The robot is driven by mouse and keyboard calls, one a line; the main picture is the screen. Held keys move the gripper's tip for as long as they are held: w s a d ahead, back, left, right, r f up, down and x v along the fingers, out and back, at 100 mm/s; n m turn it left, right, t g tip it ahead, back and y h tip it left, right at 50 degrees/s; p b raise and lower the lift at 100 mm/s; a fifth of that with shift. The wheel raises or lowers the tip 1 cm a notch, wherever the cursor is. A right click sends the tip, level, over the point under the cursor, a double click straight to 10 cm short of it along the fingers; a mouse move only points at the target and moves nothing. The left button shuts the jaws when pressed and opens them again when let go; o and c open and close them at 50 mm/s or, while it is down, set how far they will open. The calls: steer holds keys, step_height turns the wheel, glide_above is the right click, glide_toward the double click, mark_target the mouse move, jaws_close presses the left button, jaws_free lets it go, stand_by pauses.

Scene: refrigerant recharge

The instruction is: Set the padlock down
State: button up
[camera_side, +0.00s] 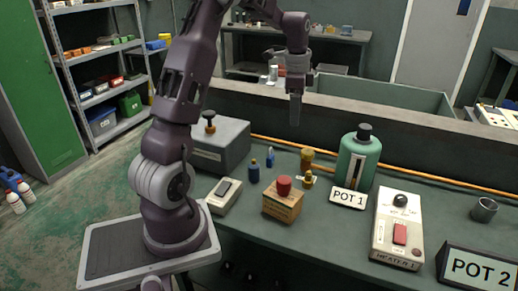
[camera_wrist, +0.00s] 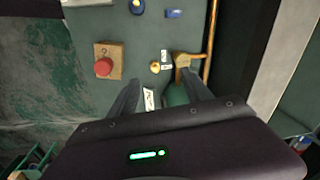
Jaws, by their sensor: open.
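My gripper (camera_side: 295,110) hangs above the bench, fingers pointing down. In the wrist view its two fingers (camera_wrist: 160,92) are spread apart with nothing held between them. No padlock can be made out for certain. A small blue piece (camera_side: 270,154) stands on the bench below and left of my gripper; it also shows in the wrist view (camera_wrist: 172,14) and may be the padlock. A small brass fitting (camera_side: 308,180) with a pale tag stands nearer the middle and also shows in the wrist view (camera_wrist: 155,67).
A grey box (camera_side: 220,145) stands left, a heater unit (camera_side: 398,228) right. An orange pipe (camera_side: 440,176) runs behind.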

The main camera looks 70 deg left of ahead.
steer(key=s+d+r+n+t, duration=0.2)
steer(key=s+d+r, duration=0.35)
steer(key=d, duration=0.55)
steer(key=s+d+r+n+t, duration=0.1)
steer(key=s+d+r+n, duration=0.1)
steer(key=s+d+r, duration=0.6)
steer(key=s+d+f+n+t, duration=0.1)
steer(key=s+d+f+n, duration=0.1)
steer(key=s+d+f, duration=0.4)
steer(key=s+d, duration=0.2)
steer(key=s, duration=0.1)
steer(key=shift+s+d+n+t+h, duration=0.25)
steer(key=shift+s+n+t+h, duration=0.05)
steer(key=shift+s+n+h, duration=0.1)
